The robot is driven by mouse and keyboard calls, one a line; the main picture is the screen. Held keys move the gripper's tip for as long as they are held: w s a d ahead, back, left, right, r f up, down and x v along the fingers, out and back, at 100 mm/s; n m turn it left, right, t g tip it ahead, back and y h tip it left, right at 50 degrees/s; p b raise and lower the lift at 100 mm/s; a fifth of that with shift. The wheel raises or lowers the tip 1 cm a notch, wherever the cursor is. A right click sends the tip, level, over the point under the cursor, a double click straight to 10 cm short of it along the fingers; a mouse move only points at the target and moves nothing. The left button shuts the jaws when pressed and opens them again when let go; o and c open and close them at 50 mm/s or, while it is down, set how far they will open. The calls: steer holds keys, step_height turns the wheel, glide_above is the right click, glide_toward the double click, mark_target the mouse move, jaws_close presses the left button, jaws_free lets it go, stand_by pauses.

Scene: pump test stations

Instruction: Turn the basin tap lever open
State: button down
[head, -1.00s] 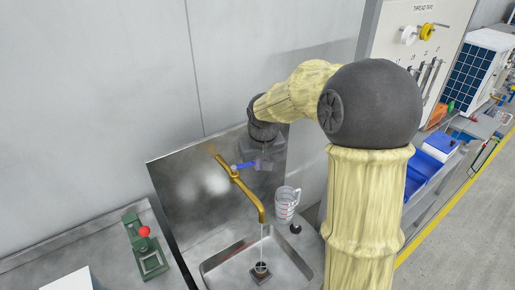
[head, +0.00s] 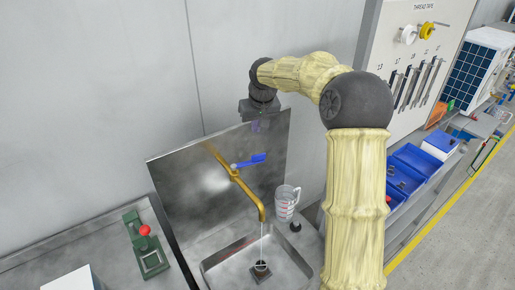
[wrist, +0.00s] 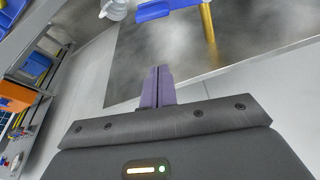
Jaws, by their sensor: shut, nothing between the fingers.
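The brass basin tap (head: 240,182) rises against the steel splashback and curves down over the sink. Its blue lever (head: 250,160) points to the right, across the pipe. A thin stream of water (head: 262,238) runs from the spout into the sink. My gripper (head: 257,126) is above the lever near the splashback's top edge, apart from it. In the wrist view its purple fingers (wrist: 157,88) are closed together with nothing between them. The lever (wrist: 165,10) and the brass pipe (wrist: 208,35) show beyond the fingertips there, the lever cut off by the top edge.
A clear measuring jug (head: 285,203) stands right of the tap at the sink (head: 225,262). The steel splashback (head: 185,195) stands behind. A green device with a red knob (head: 145,231) is on the left counter. Blue bins (head: 420,160) line the right side.

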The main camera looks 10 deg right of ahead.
step_height(320, 180, down, 9)
steer(key=s+p, duration=0.1)
steer(key=p, duration=0.4)
steer(key=shift+r+p, duration=0.2)
steer(key=shift+p, duration=0.1)
steer(key=shift+s+d+b, duration=0.1)
steer(key=shift+b, duration=0.2)
